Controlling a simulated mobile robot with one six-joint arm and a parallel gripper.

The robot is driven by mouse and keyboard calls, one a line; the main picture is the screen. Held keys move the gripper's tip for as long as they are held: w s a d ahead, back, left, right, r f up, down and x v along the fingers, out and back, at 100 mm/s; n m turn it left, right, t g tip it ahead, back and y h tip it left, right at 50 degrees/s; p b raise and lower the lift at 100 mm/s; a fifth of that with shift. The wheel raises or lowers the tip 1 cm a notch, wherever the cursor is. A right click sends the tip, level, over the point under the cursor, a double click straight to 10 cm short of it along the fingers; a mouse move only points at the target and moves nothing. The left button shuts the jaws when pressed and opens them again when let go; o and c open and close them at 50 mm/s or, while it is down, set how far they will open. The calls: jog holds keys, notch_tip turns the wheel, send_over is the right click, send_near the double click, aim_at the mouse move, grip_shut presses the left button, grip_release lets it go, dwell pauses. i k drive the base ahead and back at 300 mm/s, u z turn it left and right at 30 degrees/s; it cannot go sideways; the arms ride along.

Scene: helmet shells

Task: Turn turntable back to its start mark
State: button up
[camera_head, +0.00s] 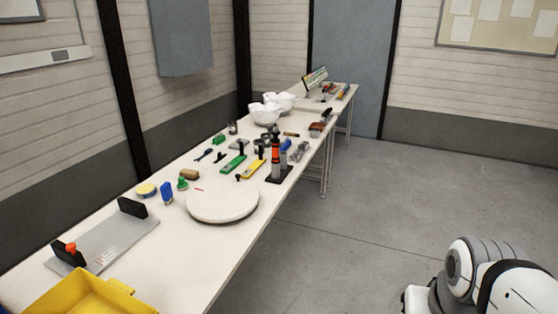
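The turntable (222,204) is a round, off-white disc lying flat near the right edge of the long white table. A short red mark (198,190) shows on its upper left part, close to the rim. The disc is bare, and nothing touches it. No second mark on the table beside it can be made out. My gripper is not in view. A white and grey rounded part of my own body (500,280) shows at the lower right, well apart from the table.
The long table (190,262) runs away along the left wall. A yellow bin (85,290) and a grey plate (105,242) lie nearer. White shells (265,112) are farther back. The floor (370,225) is clear.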

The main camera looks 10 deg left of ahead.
aim_at(224, 200)
jog(key=u, duration=0.05)
jog(key=i, duration=1.35)
jog(key=u, duration=1.05)
jog(key=i, duration=0.65)
jog(key=u, duration=0.3)
jog(key=k, duration=0.8)
jog(key=u, duration=0.2)
jog(key=i, duration=0.8)
jog(key=z, duration=0.05)
